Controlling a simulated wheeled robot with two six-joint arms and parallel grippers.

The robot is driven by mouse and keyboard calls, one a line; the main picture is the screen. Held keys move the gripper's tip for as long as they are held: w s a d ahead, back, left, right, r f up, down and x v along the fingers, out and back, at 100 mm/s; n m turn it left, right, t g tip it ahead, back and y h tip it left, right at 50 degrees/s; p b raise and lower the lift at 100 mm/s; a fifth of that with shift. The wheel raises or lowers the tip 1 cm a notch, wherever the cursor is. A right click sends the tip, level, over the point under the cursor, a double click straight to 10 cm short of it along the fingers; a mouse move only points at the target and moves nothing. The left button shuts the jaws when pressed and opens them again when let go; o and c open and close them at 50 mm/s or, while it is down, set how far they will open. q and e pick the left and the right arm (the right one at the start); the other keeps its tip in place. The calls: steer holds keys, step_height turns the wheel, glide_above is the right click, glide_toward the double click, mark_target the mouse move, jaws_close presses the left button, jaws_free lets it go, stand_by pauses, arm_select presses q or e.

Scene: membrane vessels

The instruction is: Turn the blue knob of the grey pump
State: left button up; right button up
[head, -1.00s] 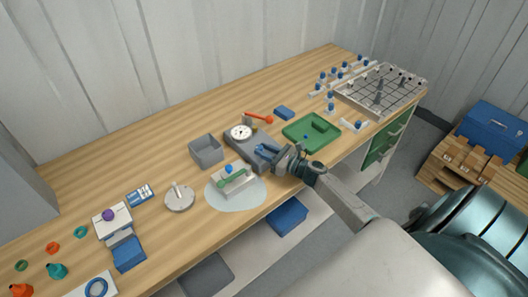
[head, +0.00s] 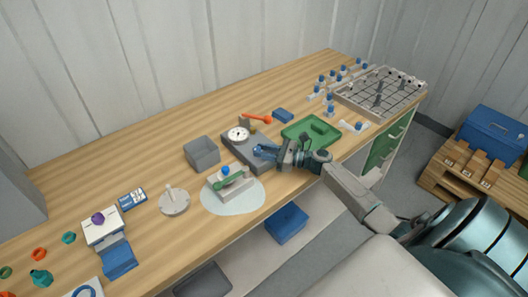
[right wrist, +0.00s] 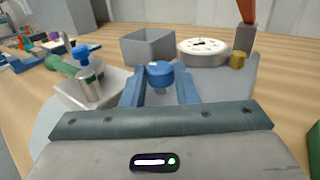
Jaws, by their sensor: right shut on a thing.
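The grey pump (head: 232,144) sits on the wooden bench, a flat grey body with a round white gauge (head: 238,134) on it. The gauge also shows in the right wrist view (right wrist: 203,47). My right gripper (head: 262,150) is at the pump's near right part, its blue fingers pointing left. In the right wrist view its two fingers stand on either side of the round blue knob (right wrist: 160,72), shut on it. In the head view the fingers largely hide the knob. My left gripper is not in view.
A white block with a green handle (head: 230,184) stands on a pale round mat close to the pump's near side. A grey open box (head: 202,153) is left of the pump.

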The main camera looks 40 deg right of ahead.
steer(key=o, duration=1)
steer(key=shift+d, duration=0.1)
steer(key=shift+s+d+f, duration=0.15)
steer(key=shift+s+d, duration=0.05)
steer(key=shift+s, duration=0.1)
steer(key=b+v, duration=0.3)
steer(key=v, duration=0.5)
steer(key=shift+s+d, duration=0.15)
steer(key=shift+s, duration=0.1)
steer(key=shift+s+d+b, duration=0.3)
steer(key=shift+s+d, duration=0.15)
steer(key=shift+s, duration=0.1)
